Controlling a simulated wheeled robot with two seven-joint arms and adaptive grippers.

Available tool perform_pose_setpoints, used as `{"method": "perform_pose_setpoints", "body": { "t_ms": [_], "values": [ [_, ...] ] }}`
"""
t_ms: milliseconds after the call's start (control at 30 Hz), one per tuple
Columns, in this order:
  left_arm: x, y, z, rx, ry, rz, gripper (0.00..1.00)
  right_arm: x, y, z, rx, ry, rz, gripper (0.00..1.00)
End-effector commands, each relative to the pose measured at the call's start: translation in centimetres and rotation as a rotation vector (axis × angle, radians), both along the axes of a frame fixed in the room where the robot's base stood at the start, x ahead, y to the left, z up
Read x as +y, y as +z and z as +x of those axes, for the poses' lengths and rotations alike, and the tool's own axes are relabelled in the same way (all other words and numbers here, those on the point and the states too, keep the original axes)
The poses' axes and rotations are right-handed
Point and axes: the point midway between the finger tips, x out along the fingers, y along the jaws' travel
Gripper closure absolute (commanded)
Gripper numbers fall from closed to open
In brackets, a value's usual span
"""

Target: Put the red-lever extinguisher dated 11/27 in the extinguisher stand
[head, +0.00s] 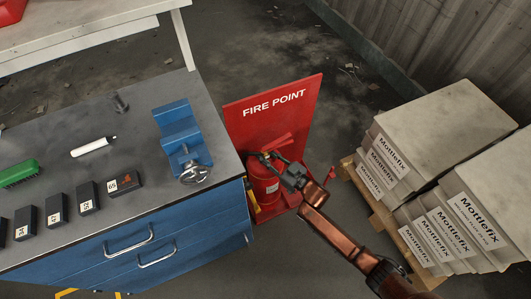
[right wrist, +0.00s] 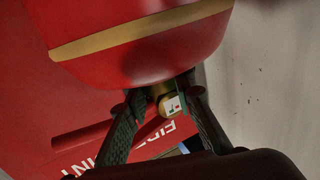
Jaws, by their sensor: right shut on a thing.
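The red extinguisher (head: 263,187) is upright at the stand, in front of its red FIRE POINT board (head: 243,122). Its red lever (head: 276,143) shows at the top. A pale label is on its body, but I cannot read a date. My right gripper (head: 277,167) is shut on the extinguisher's neck. In the right wrist view the fingers (right wrist: 163,103) close around the neck, below the red body with its gold band (right wrist: 140,35) in the picture. I cannot tell whether its bottom touches the stand's base. My left gripper is out of view.
A blue workbench (head: 95,250) with a blue vise (head: 180,135), a white marker (head: 93,146) and several dark numbered blocks is left of the stand. Stacked Mottlefix bags (head: 440,125) on a wooden pallet (head: 378,207) are to the right. A corrugated wall is behind.

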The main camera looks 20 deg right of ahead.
Motion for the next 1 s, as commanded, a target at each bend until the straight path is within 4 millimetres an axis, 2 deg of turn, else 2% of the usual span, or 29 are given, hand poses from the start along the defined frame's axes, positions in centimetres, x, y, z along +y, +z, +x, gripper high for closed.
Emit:
{"method": "perform_pose_setpoints", "body": {
  "t_ms": [33,167,200,433,1000],
  "values": [
    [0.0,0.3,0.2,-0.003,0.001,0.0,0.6,0.6,2.2,0.5,-0.037,0.013,0.012,1.0],
    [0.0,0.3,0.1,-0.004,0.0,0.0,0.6,0.6,2.1,0.4,-0.035,0.013,0.012,1.0],
    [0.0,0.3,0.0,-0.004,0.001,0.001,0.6,0.2,-0.1,-0.2,0.008,0.001,0.002,0.75],
    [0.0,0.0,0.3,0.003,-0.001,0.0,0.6,0.3,-0.3,0.1,0.008,0.003,0.002,0.6],
    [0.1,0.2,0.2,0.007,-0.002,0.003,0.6,-0.1,-0.4,-0.2,0.008,0.0,0.002,0.6]
  ]
}}
